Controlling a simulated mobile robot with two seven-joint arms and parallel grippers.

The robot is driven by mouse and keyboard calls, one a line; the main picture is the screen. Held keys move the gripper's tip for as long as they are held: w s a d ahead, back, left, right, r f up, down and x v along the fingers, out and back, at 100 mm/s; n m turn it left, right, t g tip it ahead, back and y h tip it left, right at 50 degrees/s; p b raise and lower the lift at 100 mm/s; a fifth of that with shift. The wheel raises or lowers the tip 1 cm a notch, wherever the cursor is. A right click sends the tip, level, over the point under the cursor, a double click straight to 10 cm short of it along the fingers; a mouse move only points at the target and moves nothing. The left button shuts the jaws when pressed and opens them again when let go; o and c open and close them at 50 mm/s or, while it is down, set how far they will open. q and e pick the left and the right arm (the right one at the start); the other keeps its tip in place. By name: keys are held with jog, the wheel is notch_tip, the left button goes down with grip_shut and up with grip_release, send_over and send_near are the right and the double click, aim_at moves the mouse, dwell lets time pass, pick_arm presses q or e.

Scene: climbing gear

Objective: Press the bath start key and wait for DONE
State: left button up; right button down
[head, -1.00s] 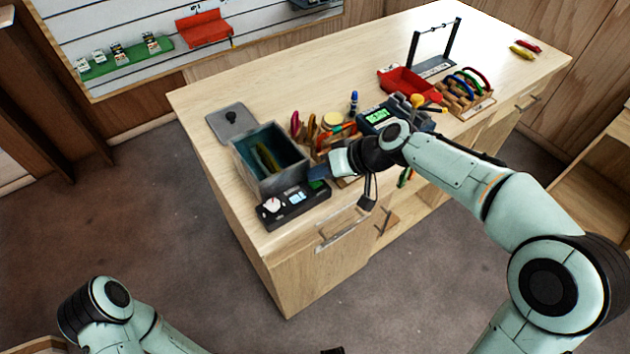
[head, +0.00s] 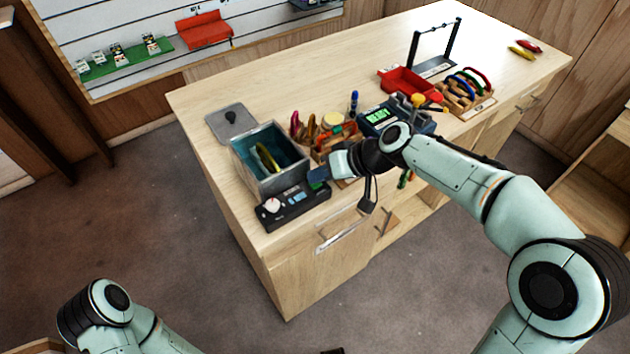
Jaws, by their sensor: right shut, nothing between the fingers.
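The bath (head: 270,178) is an open grey metal tank with teal liquid at the table's left end. A yellow-green curved item (head: 266,158) lies inside it. Its black control box (head: 291,212) sits in front, with a white dial (head: 272,205) and a small lit display (head: 296,197) too small to read. My right gripper (head: 317,176) is shut and empty at the box's right end. Its tips are over or against the start key area, and contact cannot be told. A little green shows just below the tips. My left gripper is out of view; only part of that arm shows at lower left.
A grey lid (head: 231,121) lies behind the bath. An organiser with tools (head: 325,140), a device with a green display (head: 380,117), a red tray (head: 408,84) and a wooden rack (head: 467,92) stand to the right. The table's middle back is clear.

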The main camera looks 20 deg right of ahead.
aim_at(320, 184)
dwell(0.3)
pick_arm(q)
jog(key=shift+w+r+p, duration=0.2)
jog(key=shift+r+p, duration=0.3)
jog(key=shift+p, duration=0.05)
pick_arm(e)
jog(key=shift+r, duration=0.8)
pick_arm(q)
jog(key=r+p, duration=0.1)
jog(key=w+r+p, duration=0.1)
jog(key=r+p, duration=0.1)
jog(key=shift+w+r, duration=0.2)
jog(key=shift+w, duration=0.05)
pick_arm(e)
notch_tip(320, 184, up, 5)
jog(key=shift+r, duration=0.1)
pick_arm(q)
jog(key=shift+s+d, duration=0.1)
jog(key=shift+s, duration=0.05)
